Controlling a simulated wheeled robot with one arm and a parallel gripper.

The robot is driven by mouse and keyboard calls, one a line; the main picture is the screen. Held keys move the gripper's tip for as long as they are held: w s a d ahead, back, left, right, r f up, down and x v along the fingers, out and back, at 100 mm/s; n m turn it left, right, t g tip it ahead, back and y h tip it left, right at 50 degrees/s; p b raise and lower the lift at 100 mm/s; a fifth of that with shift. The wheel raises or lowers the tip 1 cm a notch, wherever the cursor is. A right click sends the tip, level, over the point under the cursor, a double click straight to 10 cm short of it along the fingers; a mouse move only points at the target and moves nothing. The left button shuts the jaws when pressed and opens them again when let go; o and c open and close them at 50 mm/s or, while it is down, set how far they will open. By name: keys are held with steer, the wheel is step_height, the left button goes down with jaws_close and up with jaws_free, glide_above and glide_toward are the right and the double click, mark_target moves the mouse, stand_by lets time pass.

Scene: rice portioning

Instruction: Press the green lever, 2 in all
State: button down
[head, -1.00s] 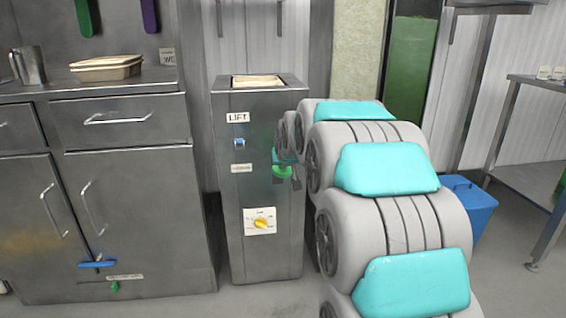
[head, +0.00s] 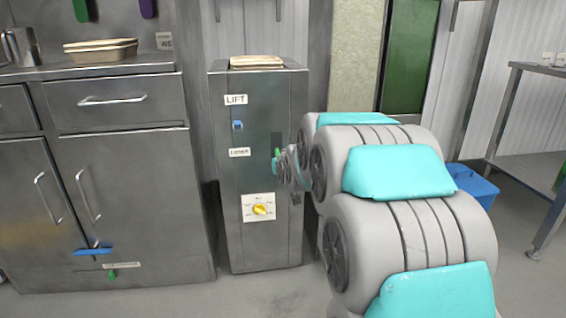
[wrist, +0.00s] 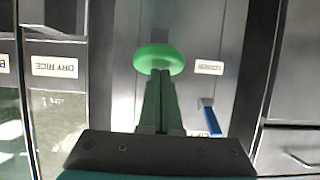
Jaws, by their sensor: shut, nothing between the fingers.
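The green lever (head: 277,155) has a rounded green knob and sits on the front of the steel dispenser cabinet (head: 225,200), right of a label reading LOWER (head: 239,152). A dark slot shows just above it in the head view. In the wrist view the green knob (wrist: 159,58) lies just beyond my gripper (wrist: 160,78). My fingers are shut together and empty, with the tips at the knob's near edge. I cannot tell whether they touch it. In the head view my gripper is mostly hidden behind my wrist, at the lever's right.
Stacked pale trays (head: 257,62) lie on the cabinet's top. A counter (head: 120,72) stands left, a blue bin (head: 474,186) right.

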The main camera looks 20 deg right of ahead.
steer(key=shift+s+f+b, duration=0.1)
steer(key=shift+f+b, duration=0.2)
steer(key=shift+f, duration=0.55)
steer(key=shift+s+f, duration=0.1)
steer(key=shift+f, duration=0.45)
steer(key=shift+r, duration=0.1)
steer(key=w+r+p+v, duration=0.1)
steer(key=r+v, duration=0.1)
steer(key=v, duration=1.1)
steer(key=shift+r, duration=0.45)
steer(key=shift+d+r, duration=0.1)
stand_by(1.6)
